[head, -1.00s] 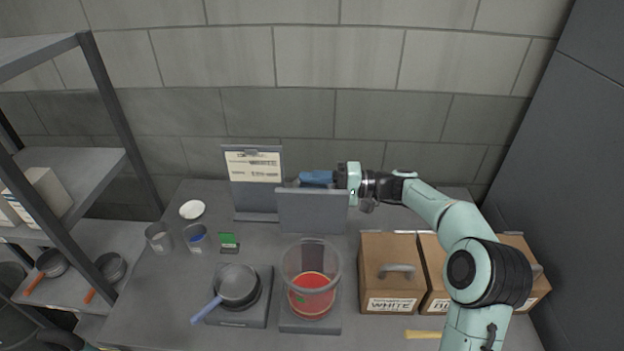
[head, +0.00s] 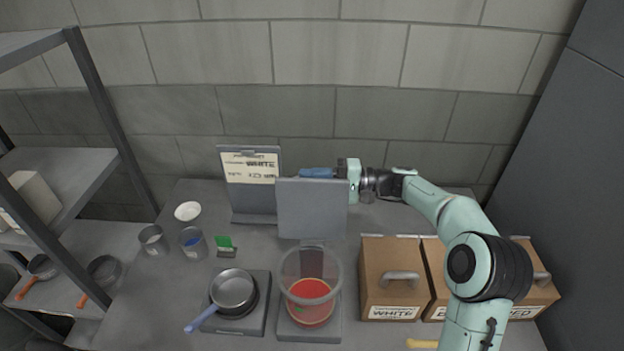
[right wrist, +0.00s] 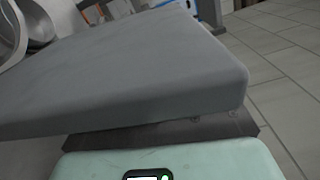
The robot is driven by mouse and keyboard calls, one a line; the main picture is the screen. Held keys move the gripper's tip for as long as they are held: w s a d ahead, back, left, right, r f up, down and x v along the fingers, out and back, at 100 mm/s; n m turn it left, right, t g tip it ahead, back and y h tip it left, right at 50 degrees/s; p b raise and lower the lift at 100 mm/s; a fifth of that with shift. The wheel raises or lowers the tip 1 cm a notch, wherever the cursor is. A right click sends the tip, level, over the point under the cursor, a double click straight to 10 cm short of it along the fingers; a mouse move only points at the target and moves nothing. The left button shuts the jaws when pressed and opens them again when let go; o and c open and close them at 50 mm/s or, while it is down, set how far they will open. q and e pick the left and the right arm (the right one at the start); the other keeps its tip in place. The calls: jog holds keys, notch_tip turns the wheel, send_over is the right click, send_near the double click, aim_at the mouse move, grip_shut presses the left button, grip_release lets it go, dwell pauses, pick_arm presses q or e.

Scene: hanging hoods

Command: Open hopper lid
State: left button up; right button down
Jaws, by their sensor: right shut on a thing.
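Brown boxes, which I take to be the hoppers, stand at the right of the bench. The left one has a brown lid (head: 380,257) with a grey handle (head: 400,276) and a WHITE label. Its lid looks closed. My right gripper (head: 335,173) is well behind and left of that lid, shut on a blue-handled thing (head: 316,173) at the top of an upright grey panel (head: 312,210). In the right wrist view a grey slab (right wrist: 140,75), likely that panel, hides the fingers. My left gripper is not in view.
A clear bucket (head: 310,262) of red material stands before the panel. My right arm passes over the right-hand boxes.

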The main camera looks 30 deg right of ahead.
jog(key=shift+r, duration=0.35)
jog(key=c, duration=1.1)
grip_release()
jog(key=shift+o, duration=0.2)
jog(key=shift+f, duration=0.15)
jog(key=shift+s+d+f, duration=0.15)
jog(key=shift+s+d, duration=0.1)
jog(key=shift+d, duration=0.3)
jog(key=b+v, duration=0.1)
jog(key=v, duration=1.1)
jog(key=shift+s, duration=0.15)
